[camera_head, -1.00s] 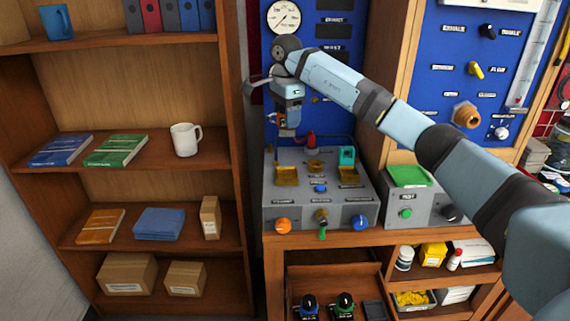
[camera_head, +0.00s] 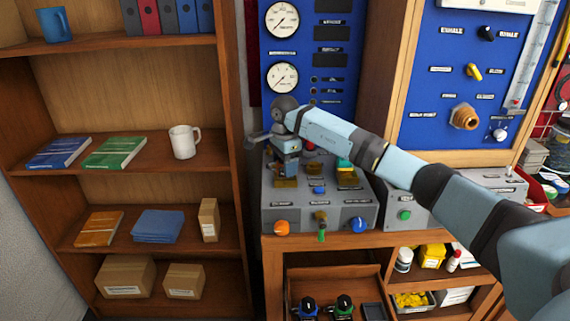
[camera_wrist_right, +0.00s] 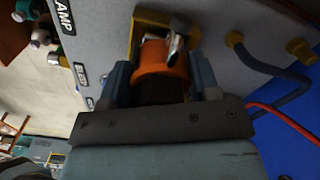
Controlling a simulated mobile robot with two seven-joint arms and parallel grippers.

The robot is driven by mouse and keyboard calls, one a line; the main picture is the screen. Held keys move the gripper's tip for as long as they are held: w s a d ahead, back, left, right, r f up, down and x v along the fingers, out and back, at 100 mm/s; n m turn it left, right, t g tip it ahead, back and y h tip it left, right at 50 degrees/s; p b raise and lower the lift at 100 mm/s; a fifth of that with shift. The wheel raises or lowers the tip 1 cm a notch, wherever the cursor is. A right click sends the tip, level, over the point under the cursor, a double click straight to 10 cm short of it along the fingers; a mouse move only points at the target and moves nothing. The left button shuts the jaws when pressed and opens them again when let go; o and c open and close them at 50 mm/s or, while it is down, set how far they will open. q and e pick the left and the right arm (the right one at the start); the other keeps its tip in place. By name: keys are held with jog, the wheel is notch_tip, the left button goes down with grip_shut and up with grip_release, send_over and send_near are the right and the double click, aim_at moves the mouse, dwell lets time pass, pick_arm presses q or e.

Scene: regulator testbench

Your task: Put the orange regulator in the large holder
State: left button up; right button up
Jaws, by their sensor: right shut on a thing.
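My right gripper (camera_head: 286,172) is low over the left part of the grey testbench panel (camera_head: 330,209), at the left gold holder (camera_head: 286,183). In the right wrist view its fingers (camera_wrist_right: 162,78) are shut on the orange regulator (camera_wrist_right: 164,58), which has a dark lower part and a metal piece on it. A gold holder (camera_wrist_right: 183,19) is right at the regulator's far end. I cannot tell whether the regulator is seated in it. In the head view the gripper hides the regulator. A second gold holder (camera_head: 348,181) is at the panel's right. My left gripper is not in view.
The panel front carries an orange knob (camera_head: 282,228), a blue knob (camera_head: 358,225) and a green lever (camera_head: 321,234). Dark and red hoses (camera_wrist_right: 266,72) run beside the gripper. A wooden shelf unit (camera_head: 240,222) stands at the left. Below is an open drawer.

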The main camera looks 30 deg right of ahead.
jog(key=o, duration=1.3)
notch_tip(320, 180, up, 12)
jog(key=shift+r, duration=0.15)
jog(key=shift+s, duration=0.1)
